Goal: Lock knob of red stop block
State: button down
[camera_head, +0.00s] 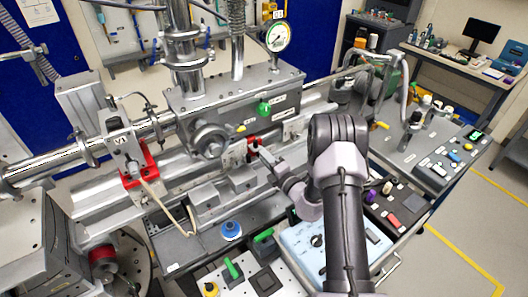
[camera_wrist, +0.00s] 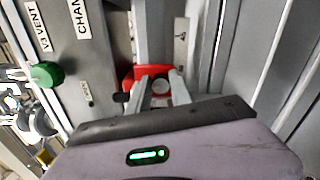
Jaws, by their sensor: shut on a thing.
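The red stop block (camera_wrist: 150,71) sits on a rail just beyond my fingertips in the wrist view. In the head view the red stop block (camera_head: 254,141) shows small, partly behind my gripper. In the head view my gripper (camera_head: 262,153) reaches in from the right. The far side of the block is hidden. The knob's turn angle cannot be told.
A green knob (camera_wrist: 45,74) on the grey housing marked V3 VENT is left of my gripper. Metal blocks (camera_head: 207,197) stand on the bench in front. A red bracket (camera_head: 137,168) is farther left. A pressure gauge (camera_head: 277,37) stands above the housing.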

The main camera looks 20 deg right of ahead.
jog(key=shift+m+p, duration=0.55)
jog(key=shift+m, duration=0.55)
jog(key=c, duration=1.2)
grip_release()
jog(key=shift+o, duration=0.2)
jog(key=shift+f, duration=0.1)
